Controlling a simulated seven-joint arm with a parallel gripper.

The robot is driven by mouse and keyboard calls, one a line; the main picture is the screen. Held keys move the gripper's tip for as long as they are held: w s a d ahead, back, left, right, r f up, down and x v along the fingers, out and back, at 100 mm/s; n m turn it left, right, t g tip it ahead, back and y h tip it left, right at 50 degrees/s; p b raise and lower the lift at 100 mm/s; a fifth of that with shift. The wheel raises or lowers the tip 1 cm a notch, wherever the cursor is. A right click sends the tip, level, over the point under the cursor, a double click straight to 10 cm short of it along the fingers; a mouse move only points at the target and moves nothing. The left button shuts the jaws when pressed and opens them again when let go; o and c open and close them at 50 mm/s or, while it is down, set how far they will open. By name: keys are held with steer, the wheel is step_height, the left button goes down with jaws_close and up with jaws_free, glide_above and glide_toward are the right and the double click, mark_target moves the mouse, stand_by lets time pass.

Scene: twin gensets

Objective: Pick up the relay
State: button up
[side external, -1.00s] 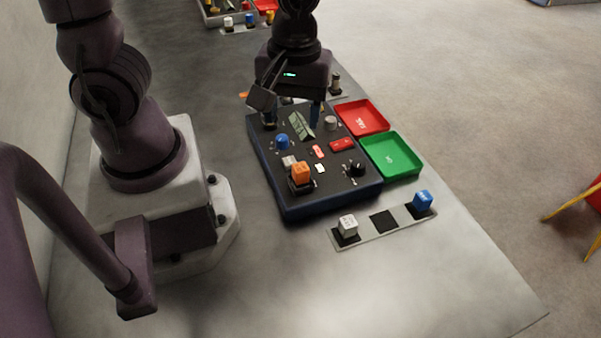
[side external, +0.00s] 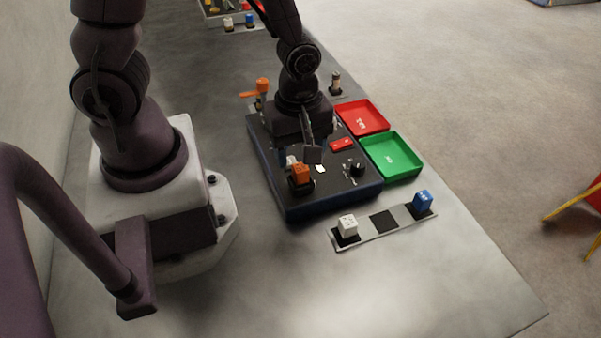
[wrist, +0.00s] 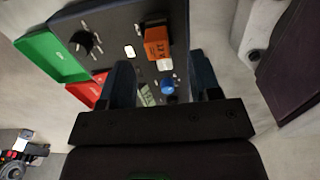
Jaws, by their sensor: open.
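An orange block with dark lettering, which I take to be the relay, (side external: 300,172) sits in a black socket on the dark panel box (side external: 330,205). The orange block also shows in the wrist view (wrist: 157,42), upper centre, with a small white block (wrist: 165,65) beside it. My gripper (side external: 297,155) is over the panel, just behind the orange block in the side view. In the wrist view my gripper (wrist: 163,78) is open, its two dark blue fingers apart and nothing held between them. The orange block lies beyond the fingertips. My gripper hides part of the panel.
A red tray (side external: 362,117) and a green tray (side external: 392,155) adjoin the panel's right side. A strip (side external: 383,222) in front holds a white cube (side external: 348,225) and a blue cube (side external: 423,201). A black knob (side external: 358,167) stands on the panel. The near table is clear.

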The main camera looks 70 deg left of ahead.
mark_target(301, 167)
steer(key=shift+w+a+f, duration=0.1)
steer(key=shift+f, duration=1.2)
steer(key=shift+w+f, duration=0.1)
steer(key=shift+f, duration=1.2)
steer(key=shift+c, duration=0.2)
jaws_close()
steer(key=shift+r, duration=0.15)
